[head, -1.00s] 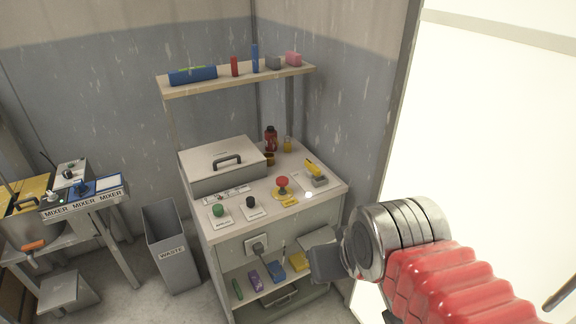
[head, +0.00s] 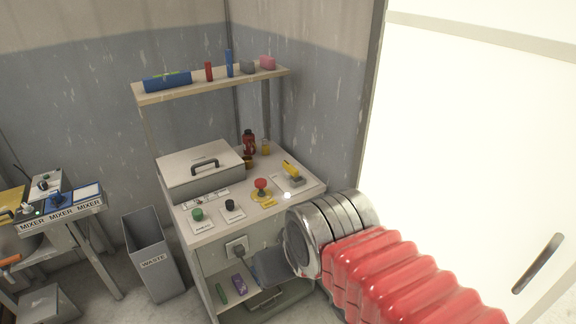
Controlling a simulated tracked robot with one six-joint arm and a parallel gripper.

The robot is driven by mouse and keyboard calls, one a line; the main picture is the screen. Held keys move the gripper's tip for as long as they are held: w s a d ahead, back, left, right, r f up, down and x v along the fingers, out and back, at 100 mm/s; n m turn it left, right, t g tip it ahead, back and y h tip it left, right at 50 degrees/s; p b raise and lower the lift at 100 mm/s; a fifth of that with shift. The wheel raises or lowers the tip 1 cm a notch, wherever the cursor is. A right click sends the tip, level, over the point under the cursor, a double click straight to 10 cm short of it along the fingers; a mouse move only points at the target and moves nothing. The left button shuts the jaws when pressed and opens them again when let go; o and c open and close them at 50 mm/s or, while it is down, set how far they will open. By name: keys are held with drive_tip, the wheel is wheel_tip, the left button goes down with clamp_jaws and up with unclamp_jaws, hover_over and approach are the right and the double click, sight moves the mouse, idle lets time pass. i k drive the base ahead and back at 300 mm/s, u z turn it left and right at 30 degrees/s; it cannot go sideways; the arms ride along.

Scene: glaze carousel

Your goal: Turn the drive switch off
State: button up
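A grey cabinet (head: 190,236) stands in the corner with several controls on its top. A green button (head: 197,214) and a black knob (head: 230,205) sit on white labelled plates. A red mushroom button (head: 262,184) sits on a yellow base behind them. A yellow-handled lever switch (head: 292,170) on a grey base is at the back right. The labels are too small to read, so I cannot tell which control is the drive switch.
A hinged-looking lid box (head: 200,174) and a red bottle (head: 249,142) share the cabinet top. A shelf (head: 210,84) overhangs the back. A waste bin (head: 150,262) and a mixer panel (head: 60,208) are left. A bright white panel (head: 470,130) is right.

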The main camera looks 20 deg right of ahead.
sight(290, 172)
drive_tip(key=z, duration=0.05)
drive_tip(key=i, duration=1)
drive_tip(key=u, duration=0.05)
